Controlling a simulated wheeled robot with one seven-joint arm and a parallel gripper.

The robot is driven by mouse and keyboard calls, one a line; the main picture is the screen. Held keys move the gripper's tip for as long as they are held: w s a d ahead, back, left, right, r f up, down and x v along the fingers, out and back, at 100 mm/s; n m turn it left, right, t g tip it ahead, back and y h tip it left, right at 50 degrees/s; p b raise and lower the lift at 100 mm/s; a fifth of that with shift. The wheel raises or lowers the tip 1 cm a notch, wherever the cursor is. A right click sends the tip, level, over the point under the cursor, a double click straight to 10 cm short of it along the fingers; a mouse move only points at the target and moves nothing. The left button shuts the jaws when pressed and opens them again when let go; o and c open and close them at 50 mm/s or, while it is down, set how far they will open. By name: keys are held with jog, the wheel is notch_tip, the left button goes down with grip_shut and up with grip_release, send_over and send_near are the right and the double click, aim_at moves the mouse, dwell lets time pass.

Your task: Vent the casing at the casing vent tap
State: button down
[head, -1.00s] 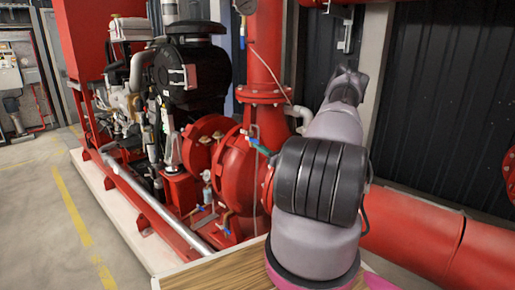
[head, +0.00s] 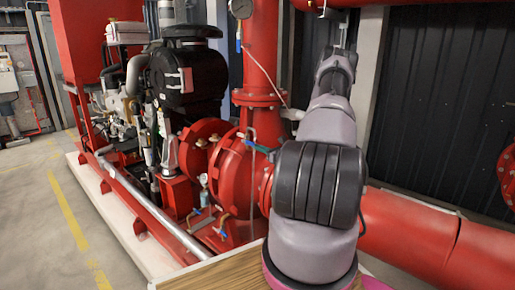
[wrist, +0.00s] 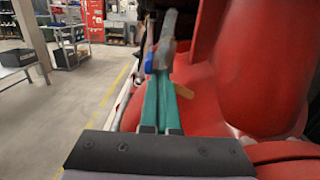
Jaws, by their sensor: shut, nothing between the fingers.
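The casing vent tap (head: 240,134), with a small blue handle, is on the red pump casing (head: 232,175), beside a thin bent grey pipe. My gripper (head: 257,147) shows as teal fingers at the tap, partly hidden by my arm. In the wrist view my gripper's teal fingers (wrist: 160,78) lie side by side, shut and empty. The blue handle (wrist: 149,62) is at the left fingertip, touching or very close; I cannot tell which. The grey pipe (wrist: 167,35) rises just beyond the fingertips. The handle's exact angle is unclear.
Lower taps with blue handles (head: 222,232) sit near a small gauge (head: 204,180) at the casing's foot. A thick red pipe (head: 262,50) rises above the casing. Another red pipe (head: 410,235) runs right. Open floor (head: 35,225) lies left.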

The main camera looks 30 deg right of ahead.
jog(key=r+g+h, duration=0.1)
jog(key=r+g, duration=0.1)
jog(key=r+g+h, duration=0.1)
jog(key=g, duration=0.2)
jog(key=shift+w+r, duration=0.2)
jog(key=shift+r, duration=0.15)
jog(key=shift+s+a+f, duration=0.15)
jog(key=shift+s+a, duration=0.15)
jog(key=shift+a, duration=0.25)
jog(key=shift+d, duration=0.1)
jog(key=shift+w+d+r, duration=0.2)
jog(key=shift+w+d, duration=0.55)
jog(key=shift+d, duration=0.05)
